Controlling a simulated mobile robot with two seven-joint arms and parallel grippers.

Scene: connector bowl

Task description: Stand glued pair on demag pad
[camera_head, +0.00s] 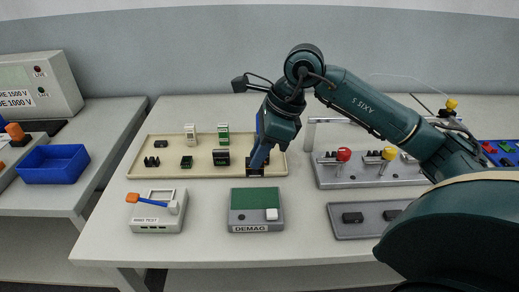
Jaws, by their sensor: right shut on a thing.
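The demag pad (243,218) is a grey box with a dark green top, labelled DEMAG, on the table's front middle. My right gripper (257,165) reaches down over the right end of the beige tray, behind the demag pad. It is shut on a dark piece (255,173), mostly hidden by the fingers; I cannot tell whether this is the glued pair. My left gripper is not in view.
The beige tray (205,172) holds several small black, green and white parts. A RING TEST box (157,225) stands front left. A grey fixture with red and yellow knobs (330,176) and a grey plate (349,232) are at right. Table around the demag pad is clear.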

